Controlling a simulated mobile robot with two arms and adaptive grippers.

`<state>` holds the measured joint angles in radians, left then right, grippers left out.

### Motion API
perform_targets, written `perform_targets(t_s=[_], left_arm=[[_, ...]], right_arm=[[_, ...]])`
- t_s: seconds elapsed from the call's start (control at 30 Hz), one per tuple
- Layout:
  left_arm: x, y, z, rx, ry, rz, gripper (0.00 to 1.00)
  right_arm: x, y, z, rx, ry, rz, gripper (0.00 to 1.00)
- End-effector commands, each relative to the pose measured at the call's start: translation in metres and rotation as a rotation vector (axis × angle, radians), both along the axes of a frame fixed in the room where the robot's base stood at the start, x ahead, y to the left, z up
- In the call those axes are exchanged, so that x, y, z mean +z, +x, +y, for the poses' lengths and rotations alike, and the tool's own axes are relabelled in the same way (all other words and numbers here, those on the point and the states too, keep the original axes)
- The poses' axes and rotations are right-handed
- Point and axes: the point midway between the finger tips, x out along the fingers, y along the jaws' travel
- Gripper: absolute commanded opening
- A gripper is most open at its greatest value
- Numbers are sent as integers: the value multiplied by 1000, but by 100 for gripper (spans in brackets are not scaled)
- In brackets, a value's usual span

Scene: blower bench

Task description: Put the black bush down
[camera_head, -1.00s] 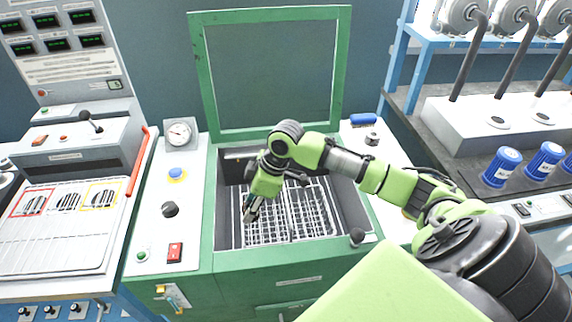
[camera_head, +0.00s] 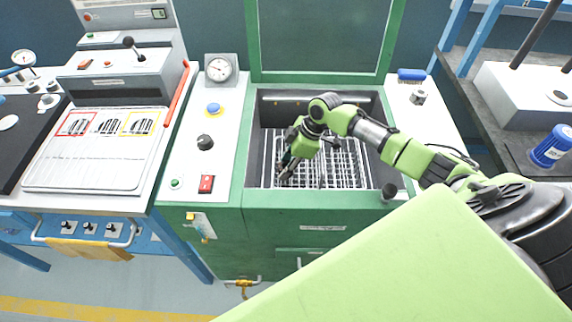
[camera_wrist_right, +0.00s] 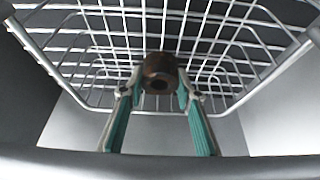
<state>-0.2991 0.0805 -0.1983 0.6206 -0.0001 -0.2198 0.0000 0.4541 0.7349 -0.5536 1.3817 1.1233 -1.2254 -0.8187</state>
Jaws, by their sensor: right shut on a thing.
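My right gripper (camera_head: 286,168) reaches down into the open green machine (camera_head: 330,223), over the left part of the wire basket (camera_head: 345,165). In the right wrist view, the gripper (camera_wrist_right: 160,95) has its two teal-padded fingers closed on the black bush (camera_wrist_right: 160,72). The bush is a short, dark brown-black ring with a hole facing the camera. The basket's wire grid (camera_wrist_right: 225,35) lies behind the bush. I cannot tell whether the bush touches the wires. In the head view the bush is too small to make out. My left gripper is not in view.
The machine's green-framed lid (camera_head: 320,78) stands open behind the tank. A panel with a gauge (camera_head: 220,68), a blue button (camera_head: 213,109) and a red switch (camera_head: 206,184) is at its left. A tray with coloured outlines (camera_head: 95,160) lies farther left. Blue canisters (camera_head: 552,146) stand at right.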

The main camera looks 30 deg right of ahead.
Motion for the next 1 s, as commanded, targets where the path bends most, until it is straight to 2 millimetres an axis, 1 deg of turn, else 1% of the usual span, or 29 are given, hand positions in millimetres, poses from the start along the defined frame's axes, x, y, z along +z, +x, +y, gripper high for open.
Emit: perform_targets(t_s=[0.3, 0.33, 0.4, 0.67, 0.8, 0.87, 1.0], left_arm=[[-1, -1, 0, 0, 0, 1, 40], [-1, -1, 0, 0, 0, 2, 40], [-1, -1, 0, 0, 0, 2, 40], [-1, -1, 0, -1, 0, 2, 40], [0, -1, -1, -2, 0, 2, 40], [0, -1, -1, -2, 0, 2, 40], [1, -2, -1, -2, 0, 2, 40]], right_arm=[[-3, 1, 0, 0, 1, -4, 0], [-4, 1, 0, 0, 0, -2, 33], [-3, 1, 0, 0, -1, -3, 47], [-3, 1, 0, 0, 0, -2, 47], [1, 0, -2, 0, -1, -3, 47], [7, 0, -4, -2, -2, -3, 47], [30, -6, -13, 0, -4, -5, 47]])
